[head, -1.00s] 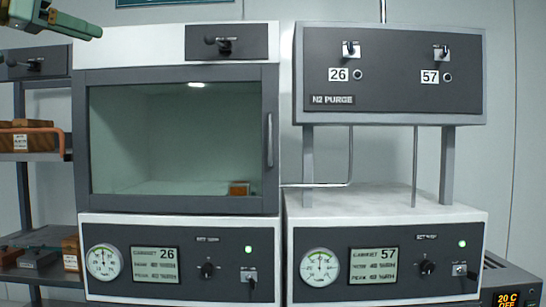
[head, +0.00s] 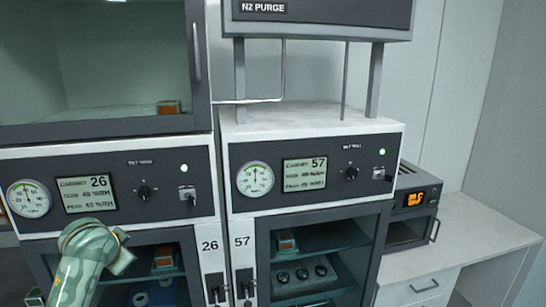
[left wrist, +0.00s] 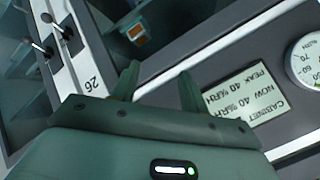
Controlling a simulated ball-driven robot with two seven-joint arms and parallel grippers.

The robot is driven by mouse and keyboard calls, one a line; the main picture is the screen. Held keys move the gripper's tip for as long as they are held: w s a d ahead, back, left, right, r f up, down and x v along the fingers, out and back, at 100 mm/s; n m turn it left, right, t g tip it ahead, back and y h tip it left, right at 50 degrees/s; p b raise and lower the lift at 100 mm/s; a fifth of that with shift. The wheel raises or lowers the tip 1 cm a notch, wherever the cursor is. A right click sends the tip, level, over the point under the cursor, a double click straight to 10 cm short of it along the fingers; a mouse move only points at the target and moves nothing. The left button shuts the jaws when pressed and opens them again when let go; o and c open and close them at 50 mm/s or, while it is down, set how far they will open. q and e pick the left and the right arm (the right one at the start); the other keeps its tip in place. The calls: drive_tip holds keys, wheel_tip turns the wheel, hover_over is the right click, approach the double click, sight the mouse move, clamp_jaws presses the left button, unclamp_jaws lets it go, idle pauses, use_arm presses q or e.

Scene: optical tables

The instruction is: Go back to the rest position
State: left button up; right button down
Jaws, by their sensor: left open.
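My left gripper (left wrist: 160,82) shows in the left wrist view with its two green fingers apart and nothing between them. It is in front of the cabinet 26 panel, whose display (left wrist: 237,107) and gauge (left wrist: 309,59) lie to the right of the fingers. In the head view my left arm rises from the bottom left, in front of the cabinet 26 lower door. The left fingers cannot be made out there. My right gripper is in neither view.
Cabinet 26 (head: 182,225) and cabinet 57 (head: 315,140) stand side by side with glass lower doors and latches. A small oven (head: 405,198) stands on a white bench (head: 485,240) at right. The N2 purge box (head: 330,15) is above cabinet 57. The bench front is clear.

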use_arm(q)
drive_tip(key=s+d+f+m+g, duration=0.1)
drive_tip(key=s+d+f, duration=0.1)
drive_tip(key=s+f, duration=0.5)
drive_tip(key=s+d+f, duration=0.3)
drive_tip(key=s+f, duration=0.3)
drive_tip(key=s, duration=0.2)
drive_tip(key=s+d+f, duration=0.2)
drive_tip(key=s, duration=1.3)
drive_tip(key=s+d+f+g+h+b, duration=0.15)
drive_tip(key=f+b, duration=0.35)
drive_tip(key=f, duration=1.4)
drive_tip(key=s+d+f+g+h+b, duration=0.1)
drive_tip(key=s+d+f+g+b, duration=0.35)
drive_tip(key=f, duration=1.35)
drive_tip(key=s+f+n+b, duration=0.1)
drive_tip(key=s+f+b, duration=0.4)
drive_tip(key=s+f, duration=0.4)
drive_tip(key=s+a+f+n+g+h+b, duration=0.1)
drive_tip(key=s+f+b, duration=0.4)
drive_tip(key=s+f, duration=0.4)
wheel_tip(320, 180, down, 7)
drive_tip(key=shift+a+r+n, duration=0.1)
drive_tip(key=shift+a+n, duration=0.1)
drive_tip(key=shift+n, duration=0.2)
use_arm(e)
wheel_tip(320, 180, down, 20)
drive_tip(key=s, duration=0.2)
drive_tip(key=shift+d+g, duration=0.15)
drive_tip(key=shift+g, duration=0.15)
